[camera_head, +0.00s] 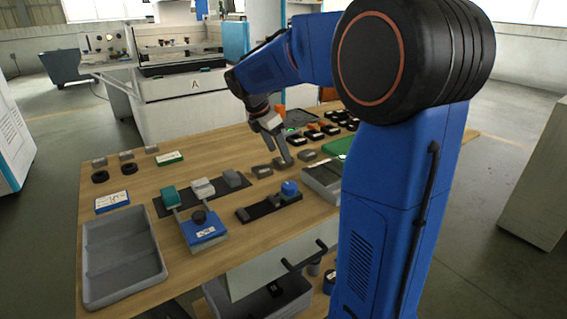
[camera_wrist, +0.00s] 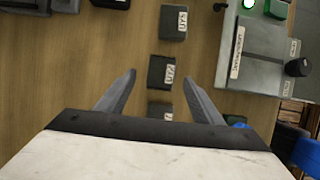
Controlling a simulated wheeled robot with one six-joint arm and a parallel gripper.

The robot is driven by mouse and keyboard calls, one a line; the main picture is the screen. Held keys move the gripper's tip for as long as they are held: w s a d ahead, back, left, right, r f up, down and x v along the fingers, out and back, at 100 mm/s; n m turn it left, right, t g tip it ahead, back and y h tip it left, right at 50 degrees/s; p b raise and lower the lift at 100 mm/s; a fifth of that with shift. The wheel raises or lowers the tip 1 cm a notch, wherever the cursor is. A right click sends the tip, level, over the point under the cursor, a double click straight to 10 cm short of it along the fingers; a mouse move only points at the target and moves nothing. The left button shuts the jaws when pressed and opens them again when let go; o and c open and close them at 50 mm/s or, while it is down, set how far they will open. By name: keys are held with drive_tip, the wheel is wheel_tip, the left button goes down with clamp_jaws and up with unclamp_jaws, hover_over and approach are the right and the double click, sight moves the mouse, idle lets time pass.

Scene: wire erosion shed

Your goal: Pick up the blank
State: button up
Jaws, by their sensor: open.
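Three small dark grey blocks with pale labels, which look like blanks, lie in a row on the wooden table. In the wrist view they are the far block (camera_wrist: 173,24), the middle block (camera_wrist: 161,68) and the near block (camera_wrist: 159,110), the last partly hidden by my gripper body. My gripper (camera_wrist: 160,77) is open, its two fingers on either side of the row, with the middle block between the tips. In the head view my gripper (camera_head: 284,154) points down over the middle block (camera_head: 283,163). I cannot tell whether it touches.
A grey tray (camera_head: 90,283) stands at the table's left. A blue-based fixture (camera_head: 205,234) and a black rail with a blue knob (camera_head: 268,207) are at the front. A grey box (camera_head: 322,184) stands to the right, and several black and orange parts (camera_head: 313,134) lie behind.

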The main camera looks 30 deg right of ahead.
sight(281, 160)
drive_tip(key=shift+x, duration=1.55)
drive_tip(key=shift+s, duration=0.15)
drive_tip(key=c, duration=1.5)
drive_tip(key=shift+c, duration=0.2)
drive_tip(key=shift+r, duration=0.1)
